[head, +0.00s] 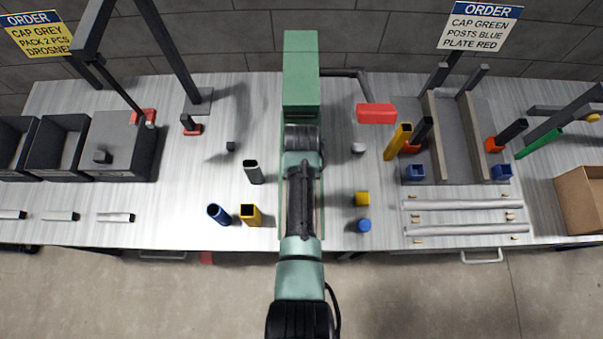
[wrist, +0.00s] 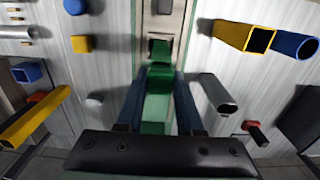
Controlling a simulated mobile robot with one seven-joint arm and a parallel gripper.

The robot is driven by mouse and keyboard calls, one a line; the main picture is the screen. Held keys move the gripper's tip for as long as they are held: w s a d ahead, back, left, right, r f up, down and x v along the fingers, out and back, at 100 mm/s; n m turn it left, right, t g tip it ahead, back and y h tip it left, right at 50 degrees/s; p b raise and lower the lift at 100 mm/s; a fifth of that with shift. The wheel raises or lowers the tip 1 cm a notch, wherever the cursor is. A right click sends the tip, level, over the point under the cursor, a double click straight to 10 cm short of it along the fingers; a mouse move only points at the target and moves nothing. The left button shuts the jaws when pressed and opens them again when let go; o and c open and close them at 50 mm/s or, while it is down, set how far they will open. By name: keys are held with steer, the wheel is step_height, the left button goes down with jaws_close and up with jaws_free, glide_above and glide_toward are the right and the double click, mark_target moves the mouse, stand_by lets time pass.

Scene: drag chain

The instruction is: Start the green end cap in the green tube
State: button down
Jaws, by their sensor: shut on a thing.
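My gripper (wrist: 160,75) is shut on a green block-like piece, the green end cap (wrist: 157,84), between its two dark blue fingers. Just past the fingertips in the wrist view is a green square piece with a dark opening, which looks like the green tube's mouth (wrist: 160,47). The cap lies close to it and roughly in line; I cannot tell whether they touch or whether any of the cap is inside. In the head view my arm hides the cap and this tube.
Grey (head: 253,172), blue (head: 218,214) and yellow (head: 250,215) tubes stand left of my arm. Yellow (head: 362,198) and blue (head: 364,225) caps lie right of it. A red block (head: 376,113) on an arm and a tall yellow tube (head: 397,142) stand further right.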

steer(key=shift+f, duration=0.4)
steer(key=shift+c, duration=2.3)
jaws_free()
step_height(320, 180, up, 13)
steer(key=b, duration=0.2)
steer(key=shift+b, duration=0.35)
